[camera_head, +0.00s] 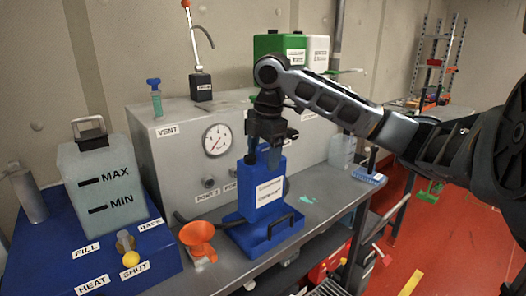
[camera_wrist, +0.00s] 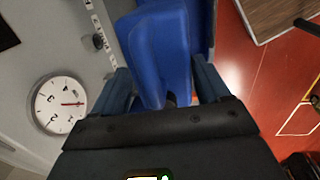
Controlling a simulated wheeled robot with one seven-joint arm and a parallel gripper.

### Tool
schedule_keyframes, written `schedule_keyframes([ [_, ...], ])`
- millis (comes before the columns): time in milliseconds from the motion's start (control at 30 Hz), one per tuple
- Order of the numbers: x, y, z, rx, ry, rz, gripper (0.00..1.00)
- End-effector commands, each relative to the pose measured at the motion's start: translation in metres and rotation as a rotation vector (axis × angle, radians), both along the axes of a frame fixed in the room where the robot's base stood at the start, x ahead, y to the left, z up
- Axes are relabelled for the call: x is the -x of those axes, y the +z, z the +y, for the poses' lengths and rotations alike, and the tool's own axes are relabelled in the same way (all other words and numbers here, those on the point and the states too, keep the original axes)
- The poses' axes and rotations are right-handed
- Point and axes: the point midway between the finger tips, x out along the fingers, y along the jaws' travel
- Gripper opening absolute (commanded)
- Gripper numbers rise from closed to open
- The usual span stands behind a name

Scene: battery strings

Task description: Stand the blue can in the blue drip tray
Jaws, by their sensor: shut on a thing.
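The blue can (camera_head: 271,191), with white labels on its face, is upright at the middle of the bench. My gripper (camera_head: 268,150) is above it with its fingers at the can's top. In the wrist view the can (camera_wrist: 158,45) lies between the two fingers of my gripper (camera_wrist: 165,88), which is shut on it. The blue drip tray (camera_head: 250,243), with a black handle, is directly below the can. The can's lower end appears within the tray's outline; its base is hidden by the tray's front, so I cannot tell whether it touches the floor.
An orange funnel (camera_head: 198,238) stands just left of the tray. A grey cabinet with a gauge (camera_head: 217,140) is close behind. A blue unit (camera_head: 125,262) with a translucent tank (camera_head: 103,182) fills the bench's left.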

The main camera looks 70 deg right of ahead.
Motion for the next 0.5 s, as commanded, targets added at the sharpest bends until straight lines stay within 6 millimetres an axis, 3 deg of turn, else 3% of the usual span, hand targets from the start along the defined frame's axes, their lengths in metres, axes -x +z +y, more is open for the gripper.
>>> schedule_keyframes([
  [500, 0.000, -0.038, -0.001, 0.002, -0.001, -0.002, 0.12],
])
